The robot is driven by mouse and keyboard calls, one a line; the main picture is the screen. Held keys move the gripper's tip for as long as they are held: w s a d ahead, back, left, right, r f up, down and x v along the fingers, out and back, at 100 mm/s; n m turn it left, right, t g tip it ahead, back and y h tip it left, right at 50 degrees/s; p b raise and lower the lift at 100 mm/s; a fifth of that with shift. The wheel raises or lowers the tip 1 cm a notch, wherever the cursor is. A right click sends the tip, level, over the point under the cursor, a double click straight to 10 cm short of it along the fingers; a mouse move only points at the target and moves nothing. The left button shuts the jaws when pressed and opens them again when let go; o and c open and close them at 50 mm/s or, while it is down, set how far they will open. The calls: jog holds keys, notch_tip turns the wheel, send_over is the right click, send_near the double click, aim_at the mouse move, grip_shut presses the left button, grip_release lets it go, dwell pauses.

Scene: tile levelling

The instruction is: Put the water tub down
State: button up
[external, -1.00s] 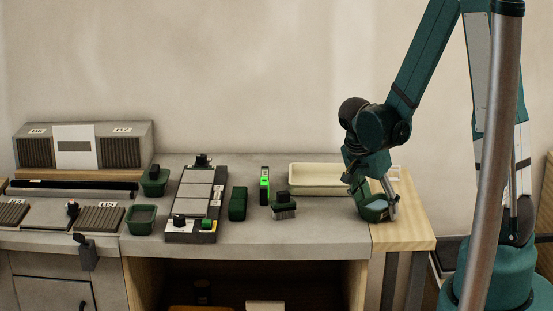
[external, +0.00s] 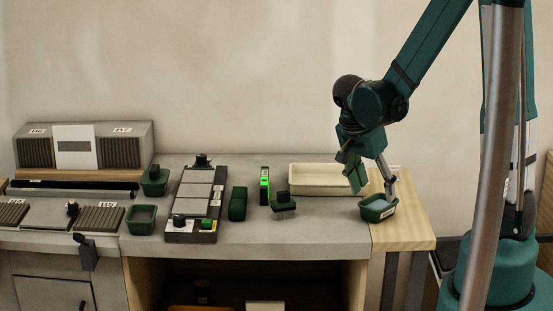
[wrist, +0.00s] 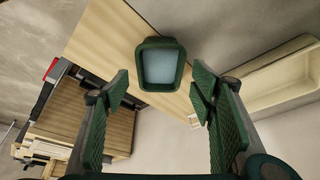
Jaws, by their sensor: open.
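The water tub (external: 378,209) is a small dark green tub with pale blue water inside. It stands upright on the light wooden section at the right end of the bench. It also shows in the wrist view (wrist: 161,66), beyond my fingertips and between their lines. My gripper (external: 372,183) is just above the tub, pointing down. Its two green padded fingers are spread wide in the wrist view (wrist: 158,85), with nothing between them. The fingers look clear of the tub's walls.
A cream tray (external: 320,178) lies left of the tub, close to my gripper. A dark green brush (external: 284,202), a green block (external: 238,203) and a tile fixture (external: 194,205) stand further left. Free grey bench lies in front of the tray.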

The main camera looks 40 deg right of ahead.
jog(key=shift+p+v, duration=0.45)
jog(key=shift+v, duration=2.55)
jog(key=s+a+r+n+t+y, duration=0.2)
jog(key=s+a+r+n+t, duration=0.1)
jog(key=a+r+n, duration=0.4)
jog(key=s+a+r+n+t+y, duration=0.2)
jog(key=a+r+n, duration=0.5)
jog(key=n, duration=0.4)
jog(key=shift+s+r+t+y, duration=0.3)
jog(key=shift+s+r+t, duration=0.3)
jog(key=shift+t, duration=0.5)
